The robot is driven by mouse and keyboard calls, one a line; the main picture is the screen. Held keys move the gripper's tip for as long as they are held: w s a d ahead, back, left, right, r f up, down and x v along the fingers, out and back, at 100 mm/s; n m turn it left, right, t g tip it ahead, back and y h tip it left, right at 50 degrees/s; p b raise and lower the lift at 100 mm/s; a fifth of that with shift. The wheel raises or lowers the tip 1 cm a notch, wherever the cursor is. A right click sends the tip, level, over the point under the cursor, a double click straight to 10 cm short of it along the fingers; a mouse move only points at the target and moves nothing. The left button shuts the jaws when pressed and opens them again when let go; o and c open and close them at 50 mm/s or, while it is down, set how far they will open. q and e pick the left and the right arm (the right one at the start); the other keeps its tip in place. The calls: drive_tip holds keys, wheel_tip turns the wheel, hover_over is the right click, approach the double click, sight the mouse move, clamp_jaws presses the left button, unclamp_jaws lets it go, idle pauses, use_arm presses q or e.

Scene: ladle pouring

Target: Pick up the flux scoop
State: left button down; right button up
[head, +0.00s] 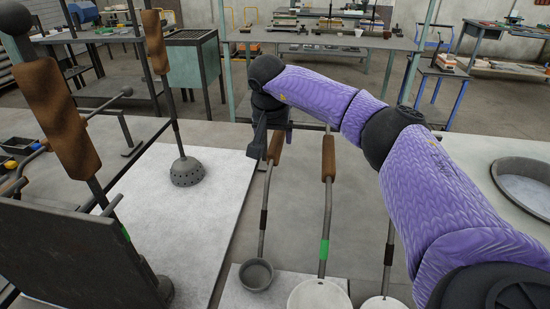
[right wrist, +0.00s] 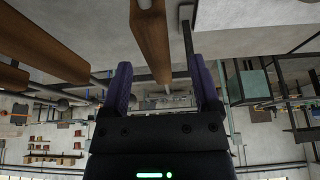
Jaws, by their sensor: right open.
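The tool I take for the flux scoop has a small dark grey cup (head: 256,275) low in the head view, a thin rod and a brown handle (head: 275,148) at its upper end. My right gripper (head: 271,138) is at this handle. In the right wrist view, the right gripper (right wrist: 161,68) is open, with a brown handle (right wrist: 150,40) running between its two fingers. I cannot tell whether either finger touches it. Part of the handle is hidden by the gripper in the head view. My left gripper is not in view.
A larger ladle with a green band (head: 324,250) hangs close on the right, its brown handle (head: 328,158) near my arm. A third ladle (head: 384,302) is partly hidden by my arm. A perforated skimmer (head: 187,172) stands over the pale surface at left. A round pan (head: 525,187) is at right.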

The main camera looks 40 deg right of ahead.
sight(276, 142)
drive_tip(key=x, duration=0.1)
drive_tip(key=b+x, duration=0.1)
drive_tip(key=x, duration=0.2)
drive_tip(key=shift+s+f+b, duration=0.2)
drive_tip(key=shift+s+b, duration=0.05)
drive_tip(key=shift+b, duration=0.1)
drive_tip(key=shift+w+d+f, duration=0.15)
drive_tip(key=shift+f, duration=0.15)
drive_tip(key=shift+r, duration=0.1)
drive_tip(key=shift+c, duration=0.4)
drive_tip(key=c, duration=1)
